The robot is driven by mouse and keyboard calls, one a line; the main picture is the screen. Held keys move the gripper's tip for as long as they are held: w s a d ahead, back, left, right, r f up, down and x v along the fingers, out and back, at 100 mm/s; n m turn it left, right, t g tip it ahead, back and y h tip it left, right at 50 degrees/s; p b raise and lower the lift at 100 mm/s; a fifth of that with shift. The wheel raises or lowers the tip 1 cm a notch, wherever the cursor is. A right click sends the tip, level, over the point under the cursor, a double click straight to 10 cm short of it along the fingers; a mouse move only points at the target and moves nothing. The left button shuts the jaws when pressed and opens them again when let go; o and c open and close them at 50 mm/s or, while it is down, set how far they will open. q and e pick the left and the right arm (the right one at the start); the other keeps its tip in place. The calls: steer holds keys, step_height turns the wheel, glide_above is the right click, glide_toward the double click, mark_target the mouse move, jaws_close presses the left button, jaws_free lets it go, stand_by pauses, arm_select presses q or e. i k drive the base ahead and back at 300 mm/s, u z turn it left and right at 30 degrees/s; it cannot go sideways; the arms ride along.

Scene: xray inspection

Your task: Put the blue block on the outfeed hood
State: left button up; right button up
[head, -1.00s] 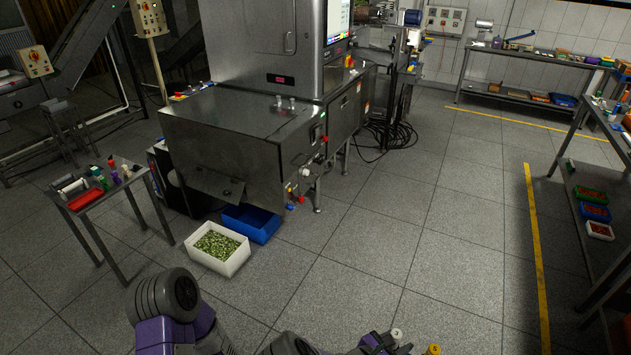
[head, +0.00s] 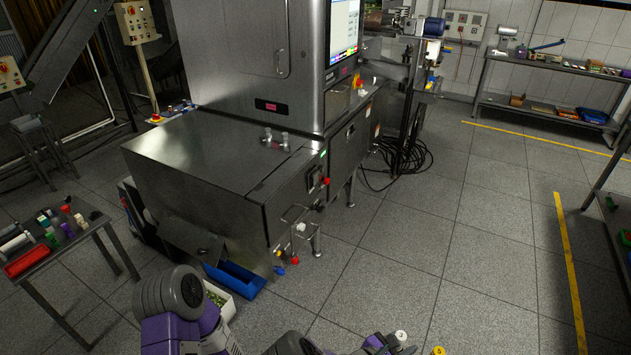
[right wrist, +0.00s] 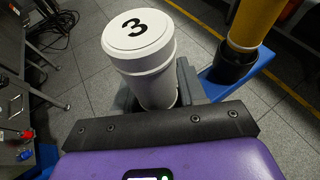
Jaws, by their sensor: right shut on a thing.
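My right gripper (head: 392,345) is at the bottom of the head view. In the right wrist view its jaws (right wrist: 157,92) are shut around a white bottle with a lid marked 3 (right wrist: 140,32); the lid also shows in the head view (head: 401,335). The outfeed hood, which I take to be the low steel cover (head: 205,150) of the machine, is ahead and left, away from the gripper. Two small cylinders (head: 276,139) stand on it. I cannot pick out a blue block for sure. My left gripper is not in view.
A yellow-topped cylinder (right wrist: 250,22) with a dark base stands by a blue surface (right wrist: 218,86) beside the gripper. A blue bin (head: 236,279) and a white bin (head: 222,303) sit below the hood. A side table (head: 30,262) stands left. Floor to the right is clear.

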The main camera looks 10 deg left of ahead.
mark_target(209, 148)
steer(key=i, duration=1)
steer(key=u, duration=1.1)
